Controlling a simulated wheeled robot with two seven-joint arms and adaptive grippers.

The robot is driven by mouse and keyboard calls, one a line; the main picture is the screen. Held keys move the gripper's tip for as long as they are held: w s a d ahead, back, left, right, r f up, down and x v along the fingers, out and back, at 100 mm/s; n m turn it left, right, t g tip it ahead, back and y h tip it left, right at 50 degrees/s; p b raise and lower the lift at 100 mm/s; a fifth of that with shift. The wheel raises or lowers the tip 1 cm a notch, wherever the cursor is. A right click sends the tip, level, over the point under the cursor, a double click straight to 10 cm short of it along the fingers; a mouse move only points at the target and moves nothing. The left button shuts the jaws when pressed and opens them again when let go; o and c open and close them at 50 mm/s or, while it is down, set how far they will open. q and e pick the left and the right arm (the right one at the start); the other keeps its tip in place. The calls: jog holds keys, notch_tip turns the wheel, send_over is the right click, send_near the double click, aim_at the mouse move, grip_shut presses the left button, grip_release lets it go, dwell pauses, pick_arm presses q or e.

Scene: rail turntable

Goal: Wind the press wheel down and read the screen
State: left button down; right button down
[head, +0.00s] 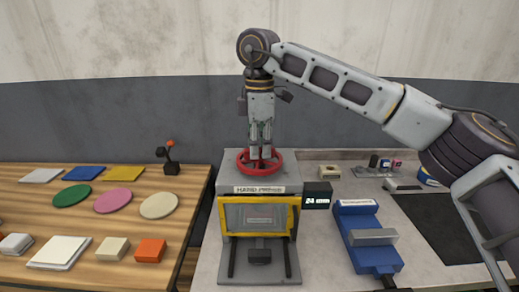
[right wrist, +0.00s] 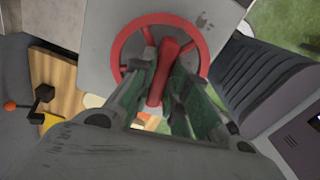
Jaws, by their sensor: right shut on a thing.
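The hand press (head: 229,188) is a grey machine with a yellow-framed front window (head: 259,215) and a label on its upper front. A red wheel (head: 277,167) lies flat on its top, and it also shows in the right wrist view (right wrist: 205,46). My right gripper (head: 260,157) points straight down over the wheel and is shut on its red bar or handle (right wrist: 170,62), with one finger on each side. A small black screen (head: 317,195) with white characters sits at the press's right; its text is too small to read. My left gripper is not in view.
A blue vise (head: 366,235) stands right of the press. A dark mat (head: 440,225) and small parts (head: 385,164) lie farther right. The wooden table (head: 190,205) at left holds several coloured plates, discs and blocks. A small black stand with a red knob (head: 171,157) stands near its back edge.

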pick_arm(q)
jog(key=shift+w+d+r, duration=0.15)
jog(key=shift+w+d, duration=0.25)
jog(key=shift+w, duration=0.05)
pick_arm(e)
jog(key=shift+r+m, duration=0.1)
jog(key=shift+m, duration=0.5)
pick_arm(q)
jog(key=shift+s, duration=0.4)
pick_arm(e)
jog(key=c, duration=1.4)
grip_release()
jog(key=shift+r, duration=0.5)
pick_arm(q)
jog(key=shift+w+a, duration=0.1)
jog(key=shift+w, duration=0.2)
pick_arm(e)
jog(key=shift+r, duration=5.4)
jog(key=shift+r, duration=0.1)
